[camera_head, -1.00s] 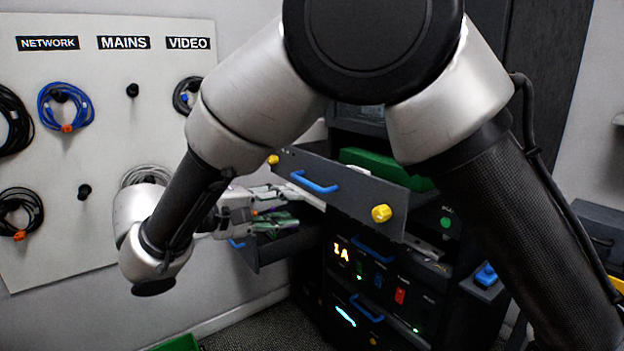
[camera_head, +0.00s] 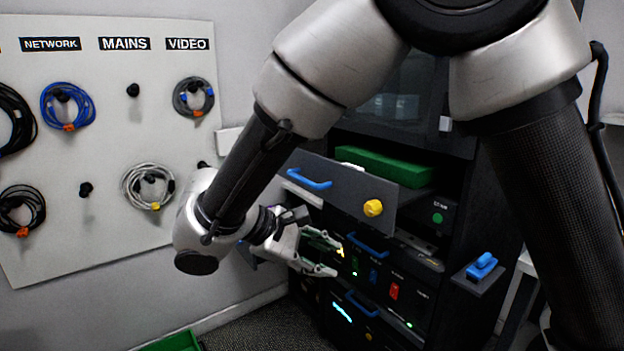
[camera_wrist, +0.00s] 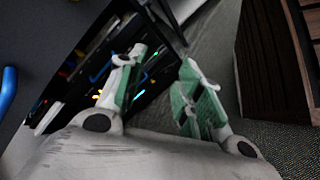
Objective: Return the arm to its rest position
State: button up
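My gripper (camera_head: 328,254) hangs in front of the dark equipment rack (camera_head: 462,215), below the pulled-out drawer (camera_head: 345,190). In the wrist view my gripper (camera_wrist: 158,98) shows two fingers with green pads, spread apart, with nothing between them. My arm crosses the upper middle of the head view, bent at the elbow, and hides part of the rack.
The open drawer has a blue handle (camera_head: 310,178) and a yellow knob (camera_head: 373,208); a green block (camera_head: 385,165) sits behind its front. A cable board (camera_head: 100,235) hangs at left. A green container (camera_head: 175,341) stands on the floor. A brown slatted cabinet (camera_wrist: 270,60) is at right in the wrist view.

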jog(key=s+d+r+m+y, duration=0.3)
jog(key=d+m, duration=0.1)
jog(key=d, duration=0.7)
jog(key=s+d+r+m+y, duration=0.3)
jog(key=s+d+m, duration=0.1)
jog(key=d, duration=0.8)
jog(key=s+d+r+m+y, duration=0.3)
jog(key=d+m, duration=0.1)
jog(key=d, duration=0.7)
jog(key=shift+s+d+r, duration=0.4)
